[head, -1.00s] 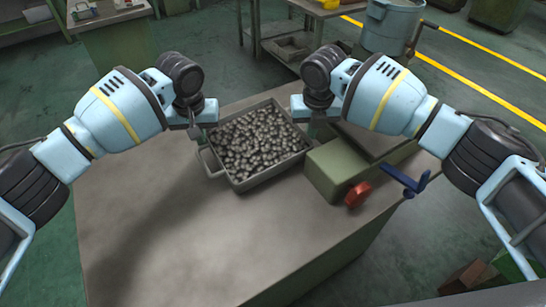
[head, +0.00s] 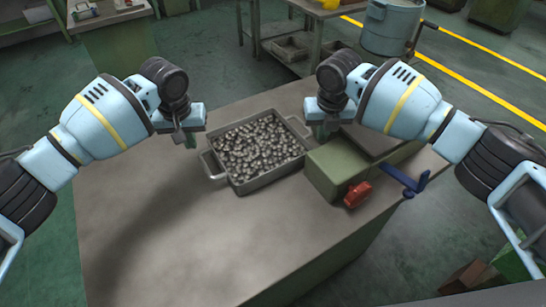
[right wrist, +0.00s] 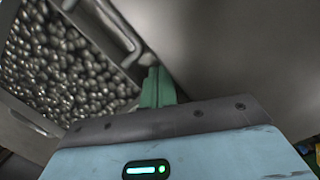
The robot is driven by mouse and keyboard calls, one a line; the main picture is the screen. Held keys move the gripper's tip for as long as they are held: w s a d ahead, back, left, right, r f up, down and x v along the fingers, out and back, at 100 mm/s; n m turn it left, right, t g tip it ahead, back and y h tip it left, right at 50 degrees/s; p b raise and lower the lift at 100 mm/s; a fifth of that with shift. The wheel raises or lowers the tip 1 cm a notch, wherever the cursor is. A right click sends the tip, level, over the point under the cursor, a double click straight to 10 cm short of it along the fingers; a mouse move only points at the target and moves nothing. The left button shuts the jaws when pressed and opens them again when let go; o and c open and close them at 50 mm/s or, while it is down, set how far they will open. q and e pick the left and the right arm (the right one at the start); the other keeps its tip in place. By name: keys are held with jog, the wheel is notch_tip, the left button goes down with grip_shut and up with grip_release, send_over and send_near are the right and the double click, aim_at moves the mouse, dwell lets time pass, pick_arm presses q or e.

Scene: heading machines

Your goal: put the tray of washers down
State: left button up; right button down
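The grey metal tray (head: 268,180) stands on the bench, filled with small dark metallic washers (head: 258,149). Its left handle (head: 208,166) is bare. My left gripper (head: 187,140) is above and left of that handle, apart from it, with its fingers spread and empty. My right gripper (head: 322,132) is just beyond the tray's right side, partly hidden by its wrist. In the right wrist view its green fingers (right wrist: 158,88) are clear of the tray's handle (right wrist: 122,42) and hold nothing. The tray also shows there with its washers (right wrist: 60,65).
The bench top (head: 170,240) is clear in front and to the left.

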pick_arm(q)
jog(key=o, duration=0.3)
pick_arm(e)
jog(key=c, duration=2.1)
grip_release()
pick_arm(q)
jog(key=shift+a, duration=0.2)
pick_arm(e)
jog(key=o, duration=0.4)
jog(key=shift+d, duration=0.25)
pick_arm(q)
jog(key=shift+r, duration=0.1)
jog(key=r, duration=0.5)
jog(key=s+r, duration=0.1)
jog(key=r, duration=0.1)
jog(key=shift+r, duration=0.35)
pick_arm(e)
jog(key=r, duration=0.5)
jog(key=s+r, duration=0.1)
jog(key=r, duration=0.2)
jog(key=shift+a, duration=0.25)
pick_arm(q)
jog(key=shift+s, duration=0.1)
pick_arm(e)
jog(key=shift+s, duration=0.1)
